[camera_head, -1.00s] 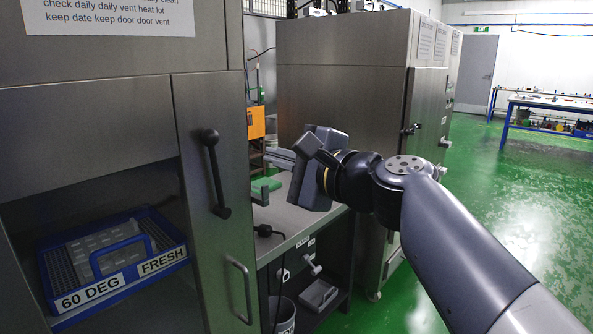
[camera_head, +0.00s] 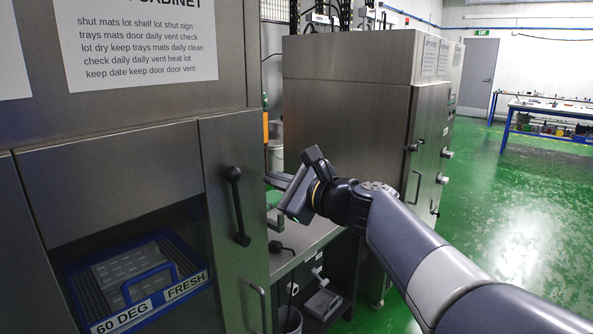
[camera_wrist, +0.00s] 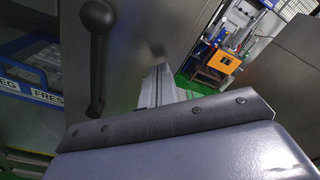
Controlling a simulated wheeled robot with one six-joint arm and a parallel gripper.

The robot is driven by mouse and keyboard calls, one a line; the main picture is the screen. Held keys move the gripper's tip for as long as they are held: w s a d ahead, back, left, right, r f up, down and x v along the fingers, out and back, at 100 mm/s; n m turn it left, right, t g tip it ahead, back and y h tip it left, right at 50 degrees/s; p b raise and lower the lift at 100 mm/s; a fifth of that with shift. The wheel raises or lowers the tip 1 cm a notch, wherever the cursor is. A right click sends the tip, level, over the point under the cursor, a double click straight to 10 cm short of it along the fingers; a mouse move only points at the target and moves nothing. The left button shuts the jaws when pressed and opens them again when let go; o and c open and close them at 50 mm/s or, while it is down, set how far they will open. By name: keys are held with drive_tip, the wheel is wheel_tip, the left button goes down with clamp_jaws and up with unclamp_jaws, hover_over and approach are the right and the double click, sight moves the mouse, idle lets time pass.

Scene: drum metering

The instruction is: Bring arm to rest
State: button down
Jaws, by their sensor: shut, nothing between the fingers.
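My gripper (camera_head: 279,186) is at the middle of the head view, in front of the gap between two steel cabinets. Its fingers are together and hold nothing. In the wrist view the closed fingers (camera_wrist: 160,88) point away towards the steel cabinet's edge. My arm reaches in from the lower right of the head view. The gripper is apart from the near cabinet's black handle (camera_head: 237,205), which also shows in the wrist view (camera_wrist: 96,50).
A blue tray (camera_head: 150,297) labelled "60 DEG" and "FRESH" sits in the near cabinet's open bay. A bench (camera_head: 310,240) stands beyond the gripper, with a bin (camera_head: 290,320) below. A large steel cabinet (camera_head: 345,110) stands behind. Green floor (camera_head: 510,220) is free at right.

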drive_tip(key=w+d+f+m+p, duration=0.2)
drive_tip(key=f+m+p, duration=0.2)
drive_tip(key=f+m, duration=0.2)
drive_tip(key=w+d+f+m+g+p, duration=0.1)
drive_tip(key=w+d+f+m+p, duration=0.1)
drive_tip(key=f+m, duration=0.5)
drive_tip(key=shift+w+d+f+y+p, duration=0.35)
drive_tip(key=shift+w+f+p, duration=0.25)
drive_tip(key=shift+p, duration=0.3)
drive_tip(key=shift+s+a, duration=0.1)
